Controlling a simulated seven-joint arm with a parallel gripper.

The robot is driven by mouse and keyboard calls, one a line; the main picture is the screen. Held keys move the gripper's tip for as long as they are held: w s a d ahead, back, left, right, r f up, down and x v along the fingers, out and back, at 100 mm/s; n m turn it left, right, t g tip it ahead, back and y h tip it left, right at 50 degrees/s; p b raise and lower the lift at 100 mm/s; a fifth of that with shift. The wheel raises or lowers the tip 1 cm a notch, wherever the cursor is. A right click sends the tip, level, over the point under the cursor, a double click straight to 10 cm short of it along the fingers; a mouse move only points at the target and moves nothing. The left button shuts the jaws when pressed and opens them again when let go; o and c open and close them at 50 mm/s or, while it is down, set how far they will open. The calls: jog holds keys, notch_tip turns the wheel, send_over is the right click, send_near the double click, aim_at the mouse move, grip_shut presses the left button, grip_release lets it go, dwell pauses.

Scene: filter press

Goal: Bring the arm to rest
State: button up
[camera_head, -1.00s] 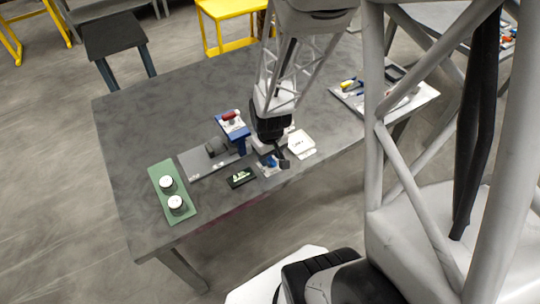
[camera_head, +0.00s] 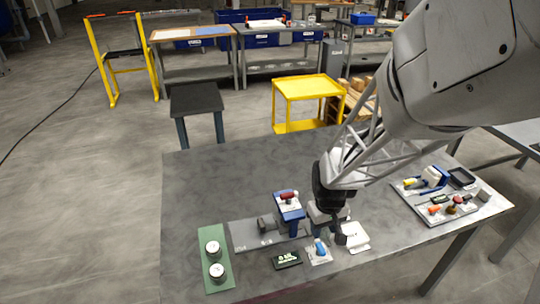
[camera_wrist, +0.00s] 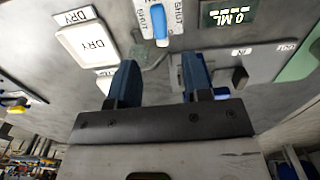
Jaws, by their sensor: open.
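My gripper (camera_head: 338,236) hangs low over the front of the grey table (camera_head: 200,180), between a valve plate (camera_head: 322,258) and a white box marked DRY (camera_head: 356,243). In the wrist view my gripper (camera_wrist: 160,76) has its two blue fingers apart, with nothing between them. The valve's blue lever (camera_wrist: 159,22) lies beyond the fingertips, apart from them, beside the word SHUT. The dark readout (camera_wrist: 233,14) shows 0 ML. Whether the fingertips touch the table is not clear.
A blue press with a red top (camera_head: 290,207) stands left of my gripper. A tool tray (camera_head: 415,212) lies right. The table's back left is clear.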

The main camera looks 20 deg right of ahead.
jog(key=s+a+r+t, duration=0.1)
jog(key=s+a+r, duration=0.2)
jog(key=r, duration=0.4)
jog(key=s+a+r, duration=0.4)
jog(key=r, duration=0.4)
jog(key=s+a+r+t, duration=0.1)
jog(key=s+a+r, duration=0.2)
jog(key=r, duration=0.4)
jog(key=shift+s+a+r+t, duration=0.3)
jog(key=shift+s+a+r, duration=0.1)
jog(key=shift+a, duration=0.4)
jog(key=shift+w+f, duration=0.1)
jog(key=shift+w, duration=0.05)
dwell(1.3)
